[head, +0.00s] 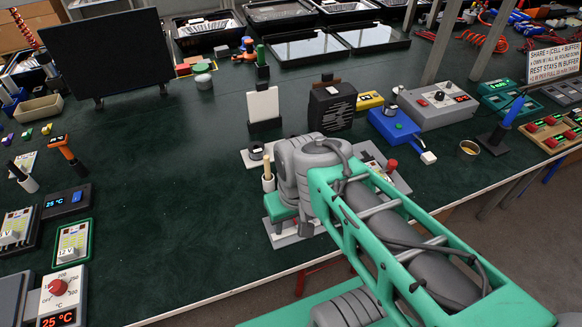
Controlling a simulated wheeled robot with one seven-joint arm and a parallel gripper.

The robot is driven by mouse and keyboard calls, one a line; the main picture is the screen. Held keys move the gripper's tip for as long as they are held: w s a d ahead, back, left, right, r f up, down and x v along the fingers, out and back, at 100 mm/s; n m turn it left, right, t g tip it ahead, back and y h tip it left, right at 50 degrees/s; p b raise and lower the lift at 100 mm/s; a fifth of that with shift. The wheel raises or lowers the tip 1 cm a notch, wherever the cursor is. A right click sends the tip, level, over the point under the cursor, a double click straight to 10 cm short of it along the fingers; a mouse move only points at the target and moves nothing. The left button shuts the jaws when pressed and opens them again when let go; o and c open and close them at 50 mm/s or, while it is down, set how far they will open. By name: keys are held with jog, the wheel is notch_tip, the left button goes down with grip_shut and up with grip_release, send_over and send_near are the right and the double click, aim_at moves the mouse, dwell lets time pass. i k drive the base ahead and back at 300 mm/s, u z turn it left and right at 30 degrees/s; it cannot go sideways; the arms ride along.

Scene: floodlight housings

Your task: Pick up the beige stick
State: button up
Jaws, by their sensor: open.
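A slim beige stick (267,169) stands upright in a small pale holder near the middle of the dark green bench, just left of my arm's grey joint. Its lower end is hidden in the holder. My arm reaches in from the lower right, over the bench's front edge. The fingers of my gripper do not show; I cannot tell where they are relative to the stick.
A grey box with a dial (435,104), a blue device (393,124) and a black block (332,106) stand behind my arm. A black screen (105,53) stands at the back left. Devices line the left edge. The bench (165,190) left of the stick is clear.

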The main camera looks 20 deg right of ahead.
aim_at(267, 162)
jog(key=z, duration=0.2)
jog(key=k, duration=1.2)
jog(key=u, duration=1.25)
jog(key=i, duration=1)
jog(key=z, duration=0.05)
